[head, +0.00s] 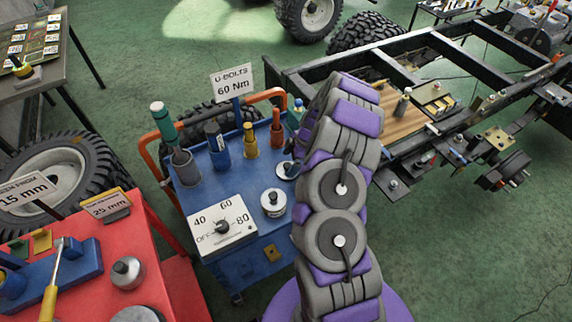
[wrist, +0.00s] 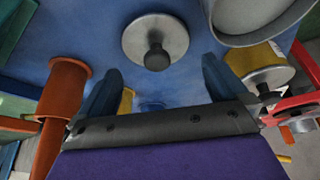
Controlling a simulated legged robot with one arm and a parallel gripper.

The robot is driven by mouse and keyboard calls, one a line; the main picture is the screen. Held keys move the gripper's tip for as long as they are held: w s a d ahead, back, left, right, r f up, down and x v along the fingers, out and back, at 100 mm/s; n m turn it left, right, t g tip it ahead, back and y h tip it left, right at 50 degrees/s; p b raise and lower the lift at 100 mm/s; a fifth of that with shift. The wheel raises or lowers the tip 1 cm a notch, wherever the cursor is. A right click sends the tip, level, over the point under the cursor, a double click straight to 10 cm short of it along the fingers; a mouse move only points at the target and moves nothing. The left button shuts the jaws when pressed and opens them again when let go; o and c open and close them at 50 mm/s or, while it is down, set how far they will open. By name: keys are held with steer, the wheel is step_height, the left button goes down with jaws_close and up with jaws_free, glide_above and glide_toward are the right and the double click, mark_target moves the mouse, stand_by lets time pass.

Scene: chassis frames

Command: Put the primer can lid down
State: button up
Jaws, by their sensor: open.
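A round grey metal lid with a dark knob (wrist: 155,40) lies flat on the blue cart top in the wrist view. It also shows in the head view (head: 287,170), beside my arm and partly covered by it. My gripper (wrist: 162,68) is open, its two dark fingers apart with nothing held between them. The lid's knob is just beyond the fingertips in the wrist picture. In the head view the gripper is mostly hidden behind my arm. A short pale can with a dark knob on top (head: 273,203) stands nearer the cart's front. I see no label naming the primer can.
The blue cart (head: 245,180) also carries a dial box (head: 222,228), a blue bottle (head: 217,146), a yellow piece (head: 250,140) and an orange tool (wrist: 62,85). A large grey cylinder (wrist: 255,18) is close on the right in the wrist view. A red bench (head: 100,255) stands left.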

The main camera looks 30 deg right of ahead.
steer(key=d+v, duration=0.1)
steer(key=v, duration=0.7)
steer(key=s+a+r+m+g, duration=0.1)
steer(key=s+a+r, duration=0.3)
steer(key=a+r, duration=0.25)
steer(key=s+a+r+m, duration=0.2)
steer(key=s+a+r, duration=0.2)
steer(key=a+r, duration=0.25)
steer(key=s+a+r+m+g, duration=0.1)
steer(key=s+a+r, duration=0.2)
steer(key=a+r, duration=0.35)
steer(key=s+r+m+h, duration=0.1)
steer(key=s+m, duration=0.2)
steer(key=s, duration=0.6)
steer(key=s+a+r+m+g+h, duration=0.1)
steer(key=s+r+m, duration=0.1)
steer(key=s, duration=0.7)
steer(key=s+a+r+m+h, duration=0.1)
steer(key=s+m+h, duration=0.1)
steer(key=s+m, duration=0.3)
steer(key=s+p, duration=0.1)
steer(key=s, duration=0.3)
steer(key=shift+r, duration=0.2)
